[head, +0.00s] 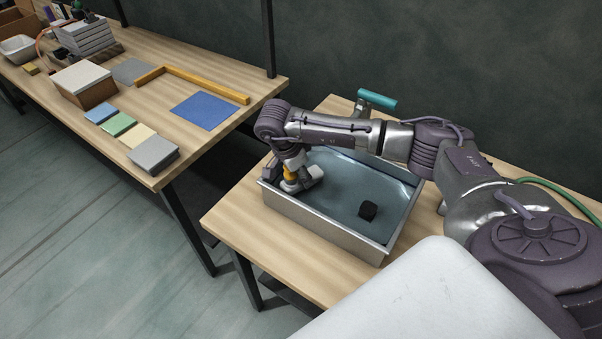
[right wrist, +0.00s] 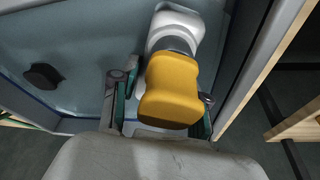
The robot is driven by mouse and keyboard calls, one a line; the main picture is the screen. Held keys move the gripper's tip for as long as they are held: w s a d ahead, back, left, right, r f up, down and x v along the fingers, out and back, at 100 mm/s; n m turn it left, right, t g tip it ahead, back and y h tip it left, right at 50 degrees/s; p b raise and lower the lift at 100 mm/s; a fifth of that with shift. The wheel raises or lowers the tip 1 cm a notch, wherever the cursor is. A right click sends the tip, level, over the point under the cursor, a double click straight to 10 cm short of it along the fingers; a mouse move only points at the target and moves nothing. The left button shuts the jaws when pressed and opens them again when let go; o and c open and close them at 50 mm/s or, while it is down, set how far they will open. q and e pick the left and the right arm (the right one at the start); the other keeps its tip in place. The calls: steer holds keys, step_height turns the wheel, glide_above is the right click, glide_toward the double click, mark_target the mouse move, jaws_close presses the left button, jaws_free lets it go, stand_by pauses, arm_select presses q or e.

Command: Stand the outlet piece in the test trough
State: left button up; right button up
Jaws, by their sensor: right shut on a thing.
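The test trough (head: 320,222) is a grey metal tray with water-like blue inside, on the right wooden table. The outlet piece, with a yellow body (right wrist: 170,90) and a white end (right wrist: 178,25), is between the fingers of my right gripper (right wrist: 165,100). In the head view, the right gripper (head: 291,178) reaches down inside the trough's left end, with the yellow part (head: 290,174) and white part (head: 313,171) showing. The gripper is shut on the piece. I cannot tell whether the piece touches the trough floor. My left gripper is not in view.
A small black block (head: 367,210) sits in the trough, right of the gripper. A teal-handled fitting (head: 377,98) stands behind the trough. The left table holds coloured tiles (head: 118,124), a blue sheet (head: 205,110), a box (head: 84,85) and a yellow angled bar (head: 205,82).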

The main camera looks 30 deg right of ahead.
steer(key=shift+f+b, duration=0.5)
steer(key=shift+f, duration=0.05)
stand_by(0.6)
steer(key=o, duration=1.3)
steer(key=shift+c, duration=0.2)
steer(key=shift+r, duration=0.1)
steer(key=shift+p+v, duration=2.45)
steer(key=shift+v, duration=1.45)
